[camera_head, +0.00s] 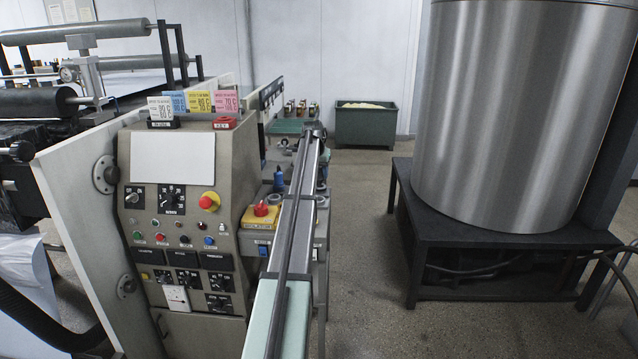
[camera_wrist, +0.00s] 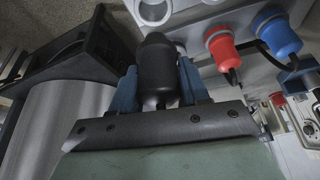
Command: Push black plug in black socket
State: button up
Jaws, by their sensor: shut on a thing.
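In the wrist view my gripper (camera_wrist: 158,84) has its blue fingers shut on the black plug (camera_wrist: 156,62). The plug lies between them with its rounded dark end pointing to the top of the picture. Ahead of the plug is a light grey panel (camera_wrist: 190,32) with a metal ring around an opening (camera_wrist: 152,11). A gap shows between the plug and this ring. I cannot make out which opening is the black socket. In the head view my arm reaches away past the control cabinet, and its far end hides the plug.
A red plug (camera_wrist: 224,48) and a blue plug (camera_wrist: 276,33) stand in the panel, close right of my gripper. In the head view a yellow box with a red button (camera_head: 261,210) is left of my arm. A steel drum (camera_head: 520,110) stands right, with open floor between.

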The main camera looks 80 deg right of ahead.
jog(key=shift+d+r, duration=0.1)
jog(key=shift+r, duration=0.45)
jog(key=d, duration=0.9)
jog(key=shift+d, duration=0.4)
jog(key=shift+f, duration=2.85)
jog(key=shift+f, duration=1.6)
jog(key=o, duration=1.2)
